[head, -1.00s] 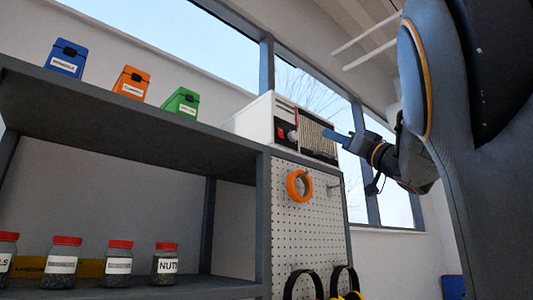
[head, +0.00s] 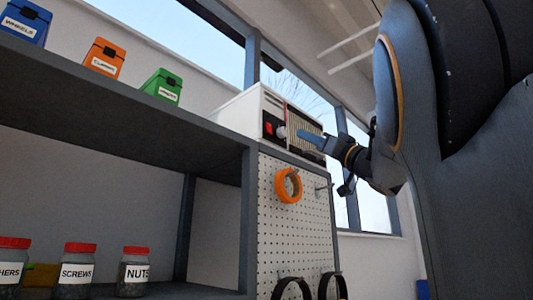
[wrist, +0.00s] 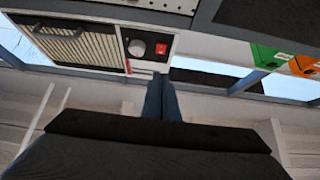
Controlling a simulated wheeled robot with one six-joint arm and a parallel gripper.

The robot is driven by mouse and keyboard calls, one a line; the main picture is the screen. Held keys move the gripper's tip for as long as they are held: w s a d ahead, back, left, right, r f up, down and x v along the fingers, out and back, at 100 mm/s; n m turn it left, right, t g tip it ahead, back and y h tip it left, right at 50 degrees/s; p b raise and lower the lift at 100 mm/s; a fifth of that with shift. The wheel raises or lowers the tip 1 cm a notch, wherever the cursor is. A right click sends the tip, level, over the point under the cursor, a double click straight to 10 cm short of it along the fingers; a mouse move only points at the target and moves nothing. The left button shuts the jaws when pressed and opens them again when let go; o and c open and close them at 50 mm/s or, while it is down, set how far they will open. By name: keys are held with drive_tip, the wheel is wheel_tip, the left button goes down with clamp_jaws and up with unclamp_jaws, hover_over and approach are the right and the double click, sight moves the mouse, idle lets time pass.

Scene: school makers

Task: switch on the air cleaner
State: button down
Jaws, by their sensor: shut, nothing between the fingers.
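The air cleaner (head: 240,112) is a white box with a pale grille on top of the shelf unit. Its black control panel carries a red switch (head: 268,128) and a round grey knob (head: 281,132). My gripper (head: 299,133) is shut and empty, its blue fingers in front of the grille just right of the knob; I see no clear contact. In the wrist view, the picture is turned over: the red switch (wrist: 160,49) and the knob (wrist: 137,47) lie just beyond the shut fingertips (wrist: 160,77).
Blue (head: 25,22), orange (head: 103,58) and green (head: 162,86) boxes stand on the shelf top, left of the air cleaner. A pegboard (head: 300,220) below it holds an orange tape roll (head: 288,186). Red-lidded jars (head: 135,272) stand on a lower shelf.

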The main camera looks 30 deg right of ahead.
sight(269, 129)
drive_tip(key=shift+w+a+f+p+x, duration=0.1)
drive_tip(key=shift+w+f+p+x, duration=0.2)
drive_tip(key=shift+p+x, duration=1.15)
drive_tip(key=shift+w+a+f+p+x, duration=0.1)
drive_tip(key=shift+w+f+p+x, duration=0.3)
drive_tip(key=shift+x, duration=2.05)
drive_tip(key=shift+w+a+f+p+x, duration=0.1)
drive_tip(key=shift+f+p+x, duration=0.5)
drive_tip(key=shift+x, duration=1.35)
drive_tip(key=shift+r, duration=0.15)
